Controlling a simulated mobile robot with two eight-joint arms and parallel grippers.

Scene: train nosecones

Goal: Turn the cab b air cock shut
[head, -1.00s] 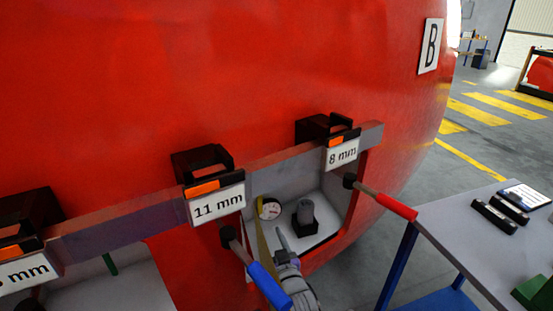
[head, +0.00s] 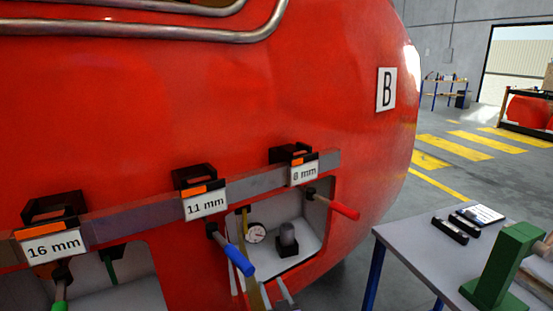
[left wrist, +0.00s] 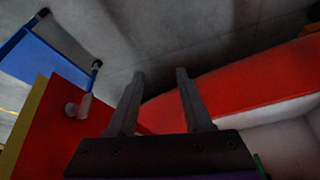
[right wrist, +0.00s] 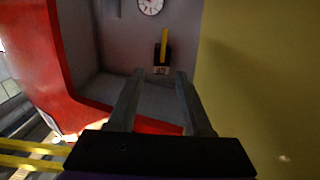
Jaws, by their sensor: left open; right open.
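Cab B's red nose (head: 330,110) carries a white B plate (head: 386,90). In its right recess (head: 300,262) are a round gauge (head: 256,233), a grey cylinder on a black base (head: 288,238), and an upright yellow lever (head: 245,222). The right wrist view shows the gauge (right wrist: 150,5) and the yellow lever (right wrist: 164,45) on a black block, which looks like the air cock. My right gripper (right wrist: 160,75) is open and empty, facing the recess below the lever; only a grey finger (head: 284,290) shows in the head view. My left gripper (left wrist: 160,75) is open and empty, outside the head view.
A yellowish panel (right wrist: 250,80) stands close right of my right gripper. A rail (head: 240,186) holds tools with red, blue and green handles; the blue handle (head: 240,259) hangs before the recess. A grey table (head: 420,258) with a green block (head: 500,265) stands at right.

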